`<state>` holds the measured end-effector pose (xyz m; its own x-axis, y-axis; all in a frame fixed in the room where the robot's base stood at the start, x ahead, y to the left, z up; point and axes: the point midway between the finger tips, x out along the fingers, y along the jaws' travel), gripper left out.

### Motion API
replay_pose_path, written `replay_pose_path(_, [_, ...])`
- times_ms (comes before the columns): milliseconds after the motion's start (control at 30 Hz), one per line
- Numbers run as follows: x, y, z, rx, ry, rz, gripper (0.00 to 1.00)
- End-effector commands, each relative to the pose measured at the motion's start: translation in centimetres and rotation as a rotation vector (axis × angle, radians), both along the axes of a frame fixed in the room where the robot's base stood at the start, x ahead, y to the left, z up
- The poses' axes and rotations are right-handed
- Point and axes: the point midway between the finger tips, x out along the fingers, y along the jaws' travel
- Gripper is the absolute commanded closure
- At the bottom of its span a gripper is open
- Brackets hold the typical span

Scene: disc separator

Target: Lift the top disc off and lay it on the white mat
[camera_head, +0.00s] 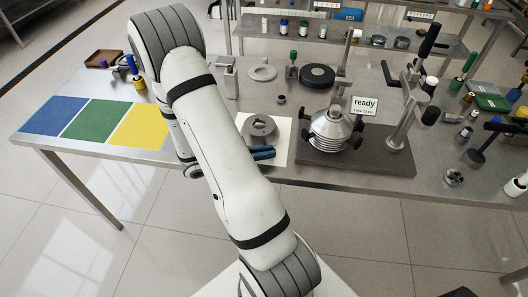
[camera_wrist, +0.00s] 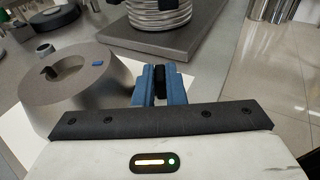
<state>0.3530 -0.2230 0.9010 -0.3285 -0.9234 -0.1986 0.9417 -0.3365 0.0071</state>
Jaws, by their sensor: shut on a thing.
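My gripper (camera_wrist: 161,82) has blue fingers that are shut on a small dark thing (camera_wrist: 160,84). Most of that thing is hidden, and I cannot tell what it is. In the head view my gripper (camera_head: 263,153) is low over the white mat (camera_head: 280,150). A grey cone-shaped part (camera_head: 259,127) with a central hole stands on the mat. It shows left of the fingers in the wrist view (camera_wrist: 75,90); I cannot tell if they touch it. The shiny stack of discs (camera_head: 329,130) stands right of the mat, clear of my gripper.
The stack's dark base (camera_head: 365,163) carries a lever stand (camera_head: 403,120) and a "ready" sign (camera_head: 364,105). Behind are a black round part (camera_head: 317,74) and a pale ring (camera_head: 262,72). Blue, green and yellow mats (camera_head: 96,122) lie bare at left.

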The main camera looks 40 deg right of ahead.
Motion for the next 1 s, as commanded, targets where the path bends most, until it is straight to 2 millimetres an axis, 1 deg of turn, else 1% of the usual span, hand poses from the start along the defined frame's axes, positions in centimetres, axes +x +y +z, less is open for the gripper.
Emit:
replay_pose_path(267, [0.01, -0.01, -0.03, -0.001, -0.001, 0.0, 1.0])
replay_pose_path(700, [0.0, 0.0, -0.7, -0.001, -0.001, 0.0, 1.0])
replay_pose_path(733, [0.0, -0.01, -0.68, -0.001, -0.001, 0.0, 0.89])
replay_pose_path(1000, [0.0, 0.0, -0.64, 0.0, -0.001, 0.0, 0.67])
